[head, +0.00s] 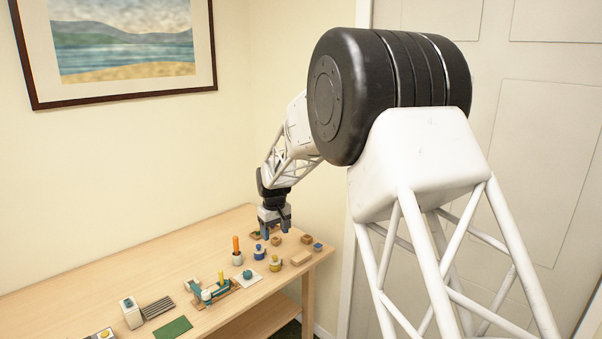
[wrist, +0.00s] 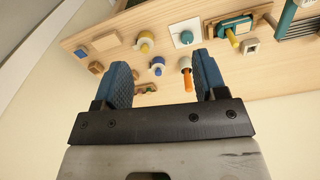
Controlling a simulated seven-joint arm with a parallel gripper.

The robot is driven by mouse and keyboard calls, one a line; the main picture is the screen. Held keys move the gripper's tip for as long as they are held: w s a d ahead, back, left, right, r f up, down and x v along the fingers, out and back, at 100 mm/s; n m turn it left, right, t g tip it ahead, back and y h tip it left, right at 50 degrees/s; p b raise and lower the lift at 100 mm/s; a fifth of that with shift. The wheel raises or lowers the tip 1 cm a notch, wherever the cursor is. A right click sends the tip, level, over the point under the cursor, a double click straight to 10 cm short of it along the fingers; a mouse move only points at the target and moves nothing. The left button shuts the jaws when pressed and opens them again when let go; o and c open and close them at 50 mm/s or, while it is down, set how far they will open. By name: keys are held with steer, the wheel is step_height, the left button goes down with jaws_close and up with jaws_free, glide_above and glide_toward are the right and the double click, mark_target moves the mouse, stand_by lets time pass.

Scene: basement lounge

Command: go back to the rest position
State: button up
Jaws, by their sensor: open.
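My gripper (head: 275,226) hangs over the far right part of the wooden table (head: 215,228), pointing down, above the small objects there. In the wrist view my gripper (wrist: 165,82) has its two blue fingers well apart. No object is held between them; the table lies beyond. An orange stick in a light holder (wrist: 187,78) shows near the right finger in that view, below the gripper and apart from it.
A yellow item (head: 275,263), a blue item (head: 259,253) and small wooden blocks (head: 301,257) stand near the gripper. A teal tool (head: 212,290), a green mat (head: 172,328) and a dark rack (head: 157,307) lie nearer. A wall and framed picture (head: 122,45) are behind.

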steer(key=s+d+r+m, duration=0.1)
steer(key=s+d+r, duration=0.45)
steer(key=s, duration=0.25)
steer(key=s+d+r+m+t, duration=0.1)
steer(key=s+d+r, duration=0.45)
steer(key=s, duration=0.35)
steer(key=s+d+r+m, duration=0.2)
steer(key=s+d+r, duration=0.2)
steer(key=s+d, duration=0.35)
steer(key=s+d+m, duration=0.1)
steer(key=s+d, duration=0.2)
steer(key=s, duration=0.7)
steer(key=s+d+f+m, duration=0.1)
steer(key=s+d, duration=0.1)
steer(key=s, duration=0.8)
steer(key=s+d+f+m+t, duration=0.1)
steer(key=s+d, duration=0.2)
steer(key=s, duration=0.7)
steer(key=shift+s+d+f, duration=0.25)
steer(key=shift+s+d, duration=0.05)
steer(key=shift+s, duration=0.1)
